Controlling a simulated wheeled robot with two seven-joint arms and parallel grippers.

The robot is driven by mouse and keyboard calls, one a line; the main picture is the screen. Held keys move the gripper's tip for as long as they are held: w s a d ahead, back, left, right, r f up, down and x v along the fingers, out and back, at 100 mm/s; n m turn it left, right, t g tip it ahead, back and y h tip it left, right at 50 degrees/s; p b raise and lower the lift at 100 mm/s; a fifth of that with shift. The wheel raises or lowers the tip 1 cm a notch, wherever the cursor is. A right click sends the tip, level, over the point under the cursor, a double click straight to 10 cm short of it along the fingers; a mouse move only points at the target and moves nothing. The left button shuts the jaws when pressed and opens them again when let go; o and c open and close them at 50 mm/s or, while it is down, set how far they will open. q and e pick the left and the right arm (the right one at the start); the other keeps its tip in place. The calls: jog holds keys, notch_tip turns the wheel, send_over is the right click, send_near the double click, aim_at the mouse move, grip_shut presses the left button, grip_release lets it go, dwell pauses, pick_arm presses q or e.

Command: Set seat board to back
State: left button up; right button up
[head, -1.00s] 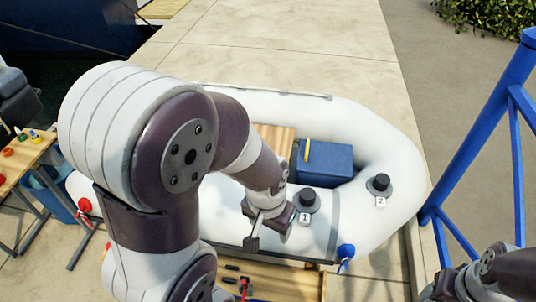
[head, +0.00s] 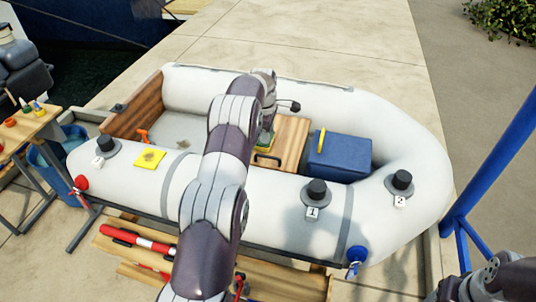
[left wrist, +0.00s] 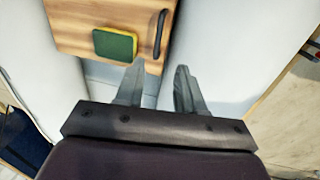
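The seat board (head: 293,133) is a wooden board lying across the inside of the white inflatable boat (head: 400,225), just left of the blue box. It has a black handle (head: 267,158) near its near-side edge, with a green and yellow sponge (head: 265,143) lying on top. In the left wrist view the board (left wrist: 75,22), handle (left wrist: 160,33) and sponge (left wrist: 115,44) are at upper left. My left gripper (left wrist: 159,70) is open and empty, its fingertips just short of the board's edge, apart from the handle. In the head view my arm hides its fingers. My right gripper is out of view.
A blue box (head: 340,158) with a yellow item stands right of the board. Black knobs marked 1 (head: 316,190) and 2 (head: 399,181) sit on the near tube. A wooden panel (head: 135,105) closes the boat's left end. A yellow pad (head: 149,158) lies on the near tube.

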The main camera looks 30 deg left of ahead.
pick_arm(q)
jog(key=b, duration=0.3)
send_near(269, 157)
jog(key=f, duration=0.3)
jog(key=w+f, duration=0.1)
jog(key=f, duration=0.3)
jog(key=shift+w+a+f, duration=0.25)
jog(key=shift+w, duration=0.15)
grip_shut()
